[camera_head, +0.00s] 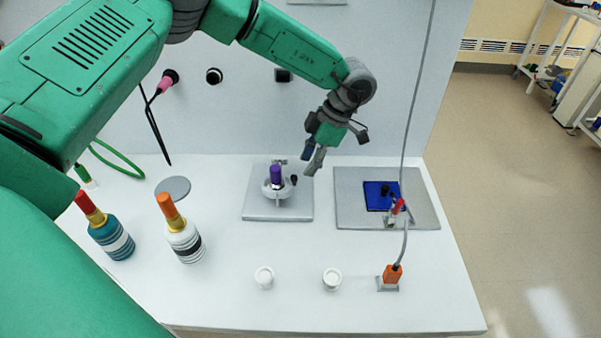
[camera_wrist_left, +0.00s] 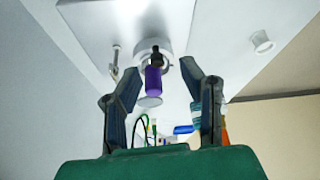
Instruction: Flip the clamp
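A small toggle clamp with a red handle (camera_head: 397,207) stands at the front of the right grey plate (camera_head: 425,216), near a dark blue square pad (camera_head: 377,197). My left gripper (camera_head: 313,159) hangs in the air between this plate and the left grey plate (camera_head: 255,212), pointing down. A purple-topped piece (camera_head: 276,174) stands in a round holder on the left plate. In the left wrist view the fingers (camera_wrist_left: 160,72) are apart, with the purple piece (camera_wrist_left: 153,82) beyond them and nothing held. The red-handled clamp cannot be made out there. My right gripper is not in view.
An orange connector (camera_head: 392,274) with a grey cable rising from it stands in front of the right plate. A teal bottle (camera_head: 112,238) and a white bottle (camera_head: 184,240) stand at left. A panel rises behind.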

